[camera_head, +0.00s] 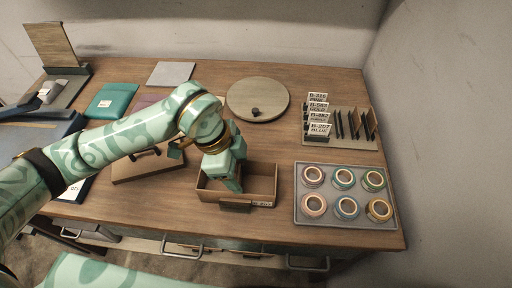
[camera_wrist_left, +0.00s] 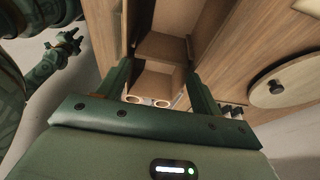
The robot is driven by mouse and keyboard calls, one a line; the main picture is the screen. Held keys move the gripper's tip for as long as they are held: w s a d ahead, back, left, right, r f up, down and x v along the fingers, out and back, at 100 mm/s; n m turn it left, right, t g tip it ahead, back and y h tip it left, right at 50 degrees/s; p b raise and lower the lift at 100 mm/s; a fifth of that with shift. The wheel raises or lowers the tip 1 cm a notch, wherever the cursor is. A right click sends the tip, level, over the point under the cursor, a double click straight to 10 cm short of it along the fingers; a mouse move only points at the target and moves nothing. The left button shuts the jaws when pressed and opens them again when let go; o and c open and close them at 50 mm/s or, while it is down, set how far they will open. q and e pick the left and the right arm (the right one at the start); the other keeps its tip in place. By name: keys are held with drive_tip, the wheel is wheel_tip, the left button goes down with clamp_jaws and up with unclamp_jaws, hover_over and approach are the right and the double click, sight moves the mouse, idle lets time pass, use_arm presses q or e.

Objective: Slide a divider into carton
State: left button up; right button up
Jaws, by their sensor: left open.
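The open brown carton (camera_head: 265,184) stands near the front of the wooden desk. My left gripper (camera_head: 234,184) points down over its left half, with its fingertips at or just inside the opening. In the left wrist view the fingers (camera_wrist_left: 162,88) are spread apart, with the carton interior (camera_wrist_left: 150,82) between them. A brown cross panel (camera_wrist_left: 163,47) spans the carton there and looks like a divider. The gripper does not visibly grip it, and the head view hides it behind the hand. A dark green part of my other arm (camera_wrist_left: 62,48) shows at the wrist view's left.
A tray of tape rolls (camera_head: 344,221) is right of the carton. Behind it stands a card rack (camera_head: 350,143) with upright black pieces. A round board (camera_head: 240,100) lies behind the carton, and a brown flat box (camera_head: 135,170) is left of it.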

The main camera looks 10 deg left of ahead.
use_arm(q)
drive_tip(key=shift+s+a+f, duration=0.2)
drive_tip(key=shift+s+f, duration=0.05)
drive_tip(key=shift+f, duration=0.45)
drive_tip(key=shift+b, duration=0.45)
drive_tip(key=shift+o, duration=0.2)
drive_tip(key=shift+w+r, duration=0.15)
drive_tip(key=shift+r, duration=0.15)
drive_tip(key=shift+o, duration=0.3)
wheel_tip(320, 180, up, 8)
drive_tip(key=p, duration=0.5)
drive_tip(key=shift+r+p, duration=0.25)
drive_tip(key=shift+p, duration=0.05)
drive_tip(key=w+a+f+n+t+b, duration=0.1)
drive_tip(key=w+a+n+b, duration=0.1)
drive_tip(key=a+n+b, duration=0.4)
drive_tip(key=a+b, duration=0.2)
drive_tip(key=a, duration=0.2)
drive_tip(key=shift+a+t+y, duration=0.3)
drive_tip(key=shift+a+y, duration=0.05)
drive_tip(key=shift+y, duration=0.05)
